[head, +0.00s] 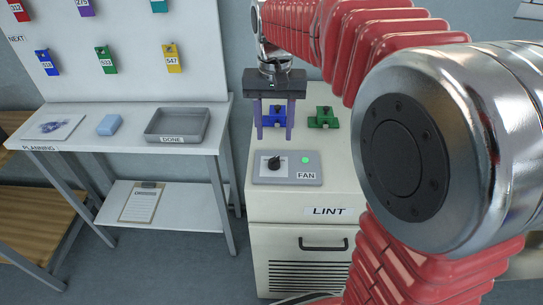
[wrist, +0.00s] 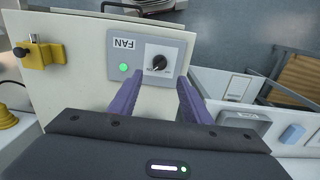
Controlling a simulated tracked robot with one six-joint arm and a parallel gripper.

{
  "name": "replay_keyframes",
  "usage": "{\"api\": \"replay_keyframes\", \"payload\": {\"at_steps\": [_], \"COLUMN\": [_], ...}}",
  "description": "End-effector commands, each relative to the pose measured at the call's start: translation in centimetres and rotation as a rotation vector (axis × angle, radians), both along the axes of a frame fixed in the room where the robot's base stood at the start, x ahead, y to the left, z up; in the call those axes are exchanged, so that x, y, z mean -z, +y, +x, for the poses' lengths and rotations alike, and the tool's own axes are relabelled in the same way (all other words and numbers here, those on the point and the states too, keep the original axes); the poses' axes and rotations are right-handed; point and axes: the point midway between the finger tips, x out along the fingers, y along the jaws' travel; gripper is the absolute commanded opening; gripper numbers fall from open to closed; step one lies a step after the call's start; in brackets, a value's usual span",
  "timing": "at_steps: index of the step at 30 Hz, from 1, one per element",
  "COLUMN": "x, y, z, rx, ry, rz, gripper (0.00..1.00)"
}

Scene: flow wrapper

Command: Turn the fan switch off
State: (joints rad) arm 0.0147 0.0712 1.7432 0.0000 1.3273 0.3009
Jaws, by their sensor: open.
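The fan switch is a black rotary knob (head: 274,163) on a white plate at the left of a grey panel (head: 290,179) marked FAN. A green light (head: 305,160) glows on the panel. The panel lies on top of the white LINT cabinet (head: 305,202). My gripper (head: 274,138) points down above and behind the knob in the head view, apart from it, with its two purple fingers spread and nothing between them. In the wrist view the knob (wrist: 159,63) shows beyond the open fingertips (wrist: 160,80). The small print around the knob is too small to read.
A white table at left holds a grey DONE tray (head: 177,138) and a blue block (head: 109,125). The floor between table and cabinet is clear.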

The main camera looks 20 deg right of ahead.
Motion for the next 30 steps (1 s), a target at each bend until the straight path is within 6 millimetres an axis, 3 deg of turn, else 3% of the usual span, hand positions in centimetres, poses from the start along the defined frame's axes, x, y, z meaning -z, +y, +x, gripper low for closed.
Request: {"api": "replay_keyframes", "payload": {"at_steps": [12,18,30], "x": [6.5,8.8,9.4], "y": [0.0,0.0,0.0], "z": [-0.1,-0.1,0.0], "rx": [0.000,0.000,0.000], "ry": [0.003,0.002,0.000], "rz": [0.000,0.000,0.000], "gripper": [0.44,0.44,0.44]}}
